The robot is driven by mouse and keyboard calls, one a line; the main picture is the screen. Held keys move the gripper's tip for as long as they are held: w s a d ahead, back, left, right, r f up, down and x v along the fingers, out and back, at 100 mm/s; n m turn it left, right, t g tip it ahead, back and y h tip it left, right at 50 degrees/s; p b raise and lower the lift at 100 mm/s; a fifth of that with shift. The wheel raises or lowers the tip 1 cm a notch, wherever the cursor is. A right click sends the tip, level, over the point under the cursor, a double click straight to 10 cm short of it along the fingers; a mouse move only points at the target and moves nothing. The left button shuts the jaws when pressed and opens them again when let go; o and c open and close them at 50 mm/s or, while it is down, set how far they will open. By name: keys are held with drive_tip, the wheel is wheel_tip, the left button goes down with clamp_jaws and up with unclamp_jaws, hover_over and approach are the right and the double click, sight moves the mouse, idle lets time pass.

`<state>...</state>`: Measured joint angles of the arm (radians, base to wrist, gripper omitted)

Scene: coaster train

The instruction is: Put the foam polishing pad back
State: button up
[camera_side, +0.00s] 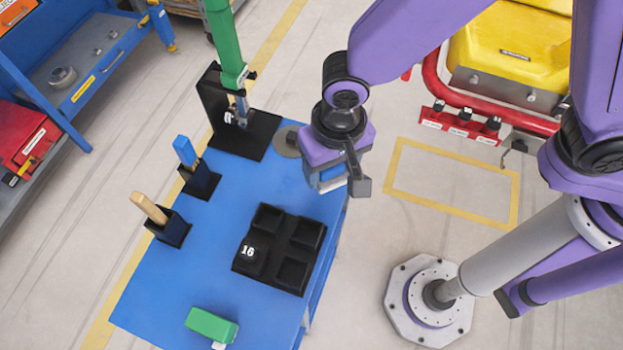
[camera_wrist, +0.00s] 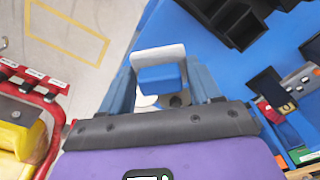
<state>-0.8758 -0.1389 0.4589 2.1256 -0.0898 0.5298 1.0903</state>
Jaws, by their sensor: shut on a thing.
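My gripper (camera_side: 337,182) hangs over the right edge of the blue table, near its far right corner. It is shut on a small block with a blue body and a white slab, which I take to be the foam polishing pad (camera_side: 332,184). In the wrist view, the pad (camera_wrist: 160,78) sits between the two fingers of my gripper (camera_wrist: 160,84), with the white slab at its far side. The fingers hide part of it in the side view. A similar green block with a white part (camera_side: 212,324) lies at the table's near end.
A black tray with several square pockets (camera_side: 291,253) holds a black piece marked 16 (camera_side: 248,253). A grey disc (camera_side: 288,140) lies near my gripper. Two black holders (camera_side: 174,231) (camera_side: 203,184) and a tall black stand with a green tool (camera_side: 228,48) line the left.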

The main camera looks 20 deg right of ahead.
sight(311, 193)
drive_tip(key=f, duration=0.1)
drive_tip(key=w+a+f, duration=0.1)
drive_tip(key=a+f, duration=0.1)
drive_tip(key=shift+w+a+f, duration=0.15)
drive_tip(key=shift+w, duration=0.15)
drive_tip(key=shift+w+a+f, duration=0.1)
drive_tip(key=shift+a+f, duration=0.05)
drive_tip(key=shift+f, duration=1.6)
drive_tip(key=shift+f, duration=0.15)
drive_tip(key=o, duration=1.1)
drive_tip(key=r, duration=1.2)
drive_tip(key=shift+s+r, duration=0.2)
drive_tip(key=shift+s, duration=0.1)
